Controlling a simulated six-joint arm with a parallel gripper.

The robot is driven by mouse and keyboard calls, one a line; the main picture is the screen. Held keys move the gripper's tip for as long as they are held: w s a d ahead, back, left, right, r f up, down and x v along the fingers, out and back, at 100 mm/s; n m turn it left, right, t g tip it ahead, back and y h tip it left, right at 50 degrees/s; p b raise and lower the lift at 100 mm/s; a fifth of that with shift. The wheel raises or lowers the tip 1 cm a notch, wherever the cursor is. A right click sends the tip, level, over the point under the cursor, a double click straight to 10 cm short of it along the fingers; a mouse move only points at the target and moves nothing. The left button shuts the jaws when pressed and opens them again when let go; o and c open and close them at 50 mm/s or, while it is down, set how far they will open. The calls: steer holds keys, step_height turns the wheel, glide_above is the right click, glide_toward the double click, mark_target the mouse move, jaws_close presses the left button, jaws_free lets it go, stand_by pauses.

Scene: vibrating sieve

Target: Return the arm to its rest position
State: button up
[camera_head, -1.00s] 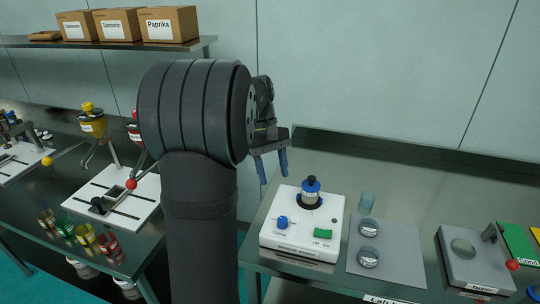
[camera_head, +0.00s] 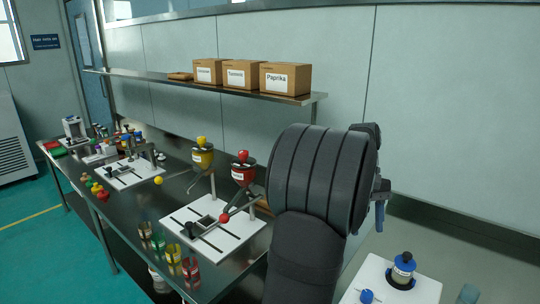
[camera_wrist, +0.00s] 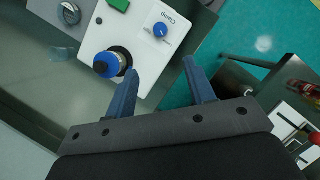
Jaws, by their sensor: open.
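My gripper (camera_wrist: 160,88) is open in the wrist view, with two blue fingers apart and nothing between them. In the head view only a little of my gripper (camera_head: 381,205) shows behind my dark arm. The white sieve machine (camera_head: 416,291) is at the lower right of the head view, with a blue-capped jar (camera_head: 403,268) standing upright on it. In the wrist view the machine (camera_wrist: 130,32) lies beyond the fingers, and the jar's blue cap (camera_wrist: 106,64) is close to the left finger. I cannot tell the gap between them.
A steel bench (camera_head: 150,205) on the left holds white stands with yellow and red hoppers (camera_head: 243,170) and several small jars. A wall shelf (camera_head: 215,88) carries labelled boxes (camera_head: 285,78). A blue machine knob (camera_wrist: 160,30) shows in the wrist view.

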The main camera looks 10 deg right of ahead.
mark_target(368, 292)
steer(key=x, duration=1.7)
steer(key=shift+s, duration=0.1)
steer(key=shift+r, duration=0.1)
